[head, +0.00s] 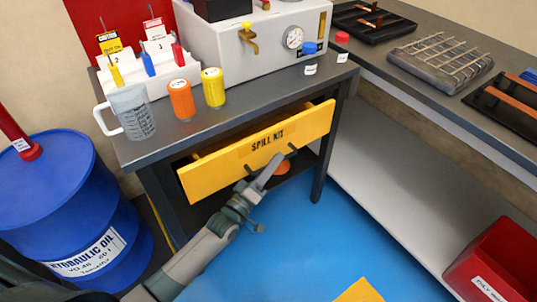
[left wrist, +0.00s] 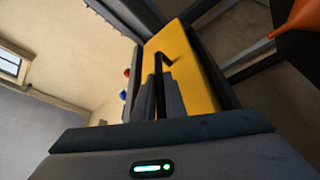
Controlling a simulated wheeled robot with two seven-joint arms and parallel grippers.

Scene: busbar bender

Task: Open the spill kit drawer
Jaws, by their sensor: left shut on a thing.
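The spill kit drawer (head: 225,162) has a yellow front with black "SPILL KIT" lettering, under the grey workbench top. It stands partly pulled out, with a dark gap behind its front. My left gripper (head: 270,168) is at the dark handle on the drawer front and covers much of it. In the left wrist view, the fingers (left wrist: 160,102) are shut around the black handle bar (left wrist: 158,72), close to the yellow drawer front (left wrist: 190,65). My right gripper is not in view.
A measuring jug (head: 131,110), an orange jar (head: 181,98) and a yellow jar (head: 213,87) stand on the bench. A blue oil drum (head: 70,190) is at left. A red bin (head: 500,255) is at lower right. The blue floor (head: 290,235) before the drawer is mostly clear.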

